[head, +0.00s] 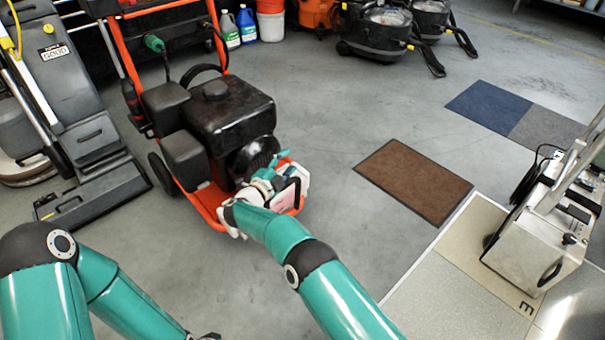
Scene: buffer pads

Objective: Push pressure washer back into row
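The pressure washer (212,115) has an orange-red frame, a black engine block and a tall handle at the back. It stands upright on the grey floor, left of centre. My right gripper (278,178) is at its front right corner, beside the pump and the low orange frame bar. It appears to touch the machine or be very close. Its fingers blend with the parts there, so I cannot tell whether they are open or shut.
A grey floor cleaning machine (75,110) stands close on the left. A brown mat (413,181) lies right of the washer. A silver machine (530,252) stands on a beige pad (470,232).

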